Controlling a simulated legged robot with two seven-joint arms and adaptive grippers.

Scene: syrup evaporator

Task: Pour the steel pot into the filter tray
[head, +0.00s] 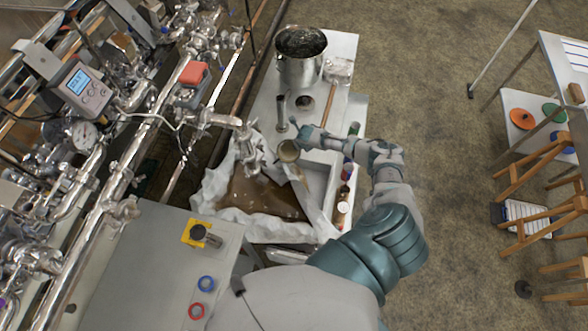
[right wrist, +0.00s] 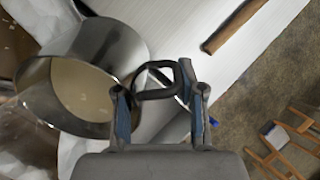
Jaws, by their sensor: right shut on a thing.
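The small steel pot (head: 289,151) is at the near right part of the filter tray's far end in the head view. In the right wrist view the steel pot (right wrist: 110,45) holds a tan, cloudy liquid and its mouth faces the lower left; it looks tilted. My right gripper (head: 304,137) is shut on the pot's dark loop handle (right wrist: 158,82); its fingers (right wrist: 160,92) are on either side of it. The filter tray (head: 268,234), lined with white cloth, holds brown liquid with pale flecks below the pot. My left gripper is out of view.
A large steel pot (head: 300,68) stands at the back of the white table. Small bottles (head: 344,190) line the tray's right side. Steel pipes and valves (head: 190,75) crowd the left. Wooden stools (head: 545,165) stand at right.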

